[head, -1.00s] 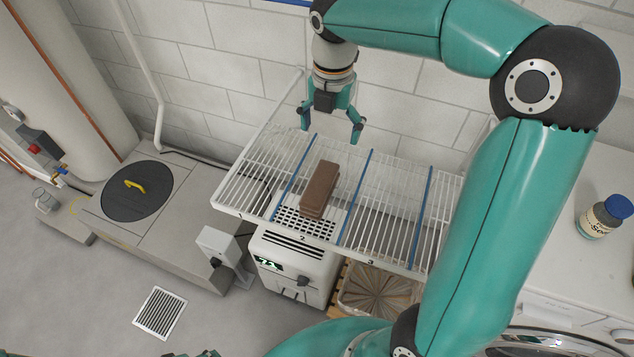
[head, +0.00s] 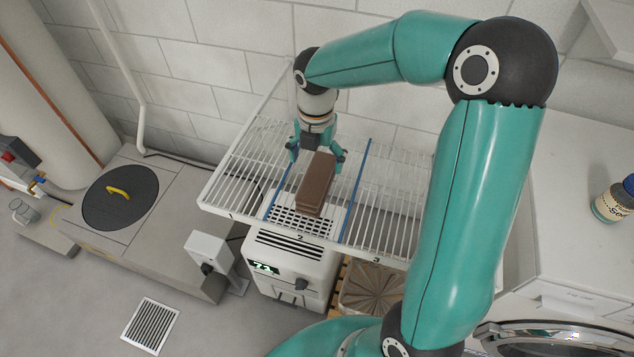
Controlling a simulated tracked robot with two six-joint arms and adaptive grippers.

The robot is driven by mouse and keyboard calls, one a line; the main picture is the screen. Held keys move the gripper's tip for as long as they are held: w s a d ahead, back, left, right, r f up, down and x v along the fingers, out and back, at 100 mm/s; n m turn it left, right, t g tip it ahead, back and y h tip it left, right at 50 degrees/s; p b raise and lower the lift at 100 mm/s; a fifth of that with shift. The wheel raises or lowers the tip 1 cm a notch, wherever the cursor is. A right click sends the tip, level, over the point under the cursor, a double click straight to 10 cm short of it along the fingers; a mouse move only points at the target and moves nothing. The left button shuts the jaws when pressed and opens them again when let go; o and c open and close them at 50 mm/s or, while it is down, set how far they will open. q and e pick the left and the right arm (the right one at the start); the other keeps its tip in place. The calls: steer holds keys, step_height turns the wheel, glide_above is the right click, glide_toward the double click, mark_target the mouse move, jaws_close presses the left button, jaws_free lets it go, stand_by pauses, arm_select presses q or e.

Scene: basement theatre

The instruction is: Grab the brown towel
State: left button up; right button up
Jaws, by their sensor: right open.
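The brown towel (head: 315,186) is a folded block lying on the white wire rack (head: 232,190), in the section marked 2 between two blue dividers. My right gripper (head: 317,160) points down at the towel's far end. Its teal fingers are open, one on each side of that end. I cannot tell whether they touch the towel. My left gripper is not in view.
A white appliance (head: 292,262) with a lit display stands under the rack. A jar with a blue lid (head: 614,200) stands on the white surface at the right. A round dark lid with a yellow handle (head: 120,197) is at the left. A block wall stands behind the rack.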

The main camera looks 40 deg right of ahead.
mark_target(318, 173)
step_height(318, 173, down, 3)
steer(key=shift+r, duration=0.15)
steer(key=shift+d+f, duration=0.2)
steer(key=shift+f, duration=1.1)
steer(key=shift+d+f, duration=0.2)
steer(key=shift+f, duration=1.1)
steer(key=c, duration=1.3)
steer(key=shift+r, duration=0.1)
